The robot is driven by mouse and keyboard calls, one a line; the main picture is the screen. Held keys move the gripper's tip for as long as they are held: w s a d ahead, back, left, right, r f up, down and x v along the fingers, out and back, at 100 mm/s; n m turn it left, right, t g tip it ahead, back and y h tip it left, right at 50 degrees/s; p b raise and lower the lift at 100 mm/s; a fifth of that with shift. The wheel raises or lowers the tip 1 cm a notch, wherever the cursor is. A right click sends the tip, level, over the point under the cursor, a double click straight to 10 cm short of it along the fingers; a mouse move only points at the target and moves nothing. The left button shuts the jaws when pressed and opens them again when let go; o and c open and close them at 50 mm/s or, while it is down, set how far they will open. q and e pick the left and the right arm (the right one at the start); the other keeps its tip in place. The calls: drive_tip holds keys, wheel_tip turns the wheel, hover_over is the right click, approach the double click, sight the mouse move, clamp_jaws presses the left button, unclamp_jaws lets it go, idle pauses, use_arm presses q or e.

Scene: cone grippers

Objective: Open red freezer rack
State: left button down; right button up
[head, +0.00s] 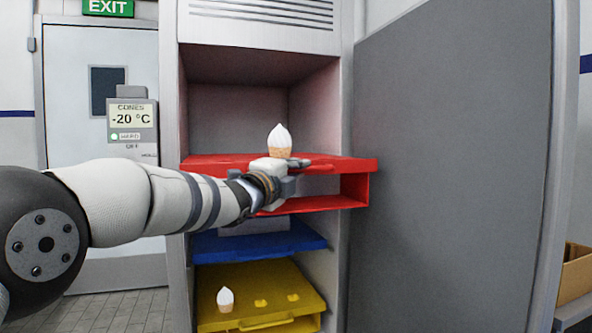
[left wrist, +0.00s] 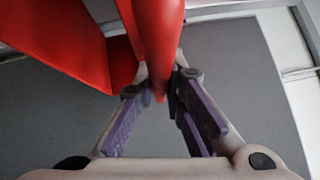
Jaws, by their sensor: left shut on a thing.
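The red freezer rack (head: 340,164) is the top rack in the open freezer cabinet, and its front sticks out past the cabinet's frame. A small cone with a white top (head: 279,140) stands upright on it. My left gripper (head: 287,182) is at the front of the red rack, shut on its red edge or handle. In the left wrist view a red rounded part of the rack (left wrist: 155,40) runs down between the purple-padded fingers (left wrist: 161,85). The gripper hides part of the rack's front. My right gripper is not in view.
Below are a blue rack (head: 300,240) and a yellow rack (head: 270,280) with another cone (head: 225,298). The freezer door (head: 450,150) stands wide open on the right. A display (head: 132,118) reads -20 °C. A cardboard box (head: 577,275) sits at far right.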

use_arm(q)
drive_tip(key=c, duration=1.7)
unclamp_jaws()
drive_tip(key=shift+o, duration=0.2)
drive_tip(key=shift+s+a, duration=0.15)
drive_tip(key=shift+s, duration=0.25)
drive_tip(key=v, duration=1.1)
drive_tip(key=shift+a, duration=0.1)
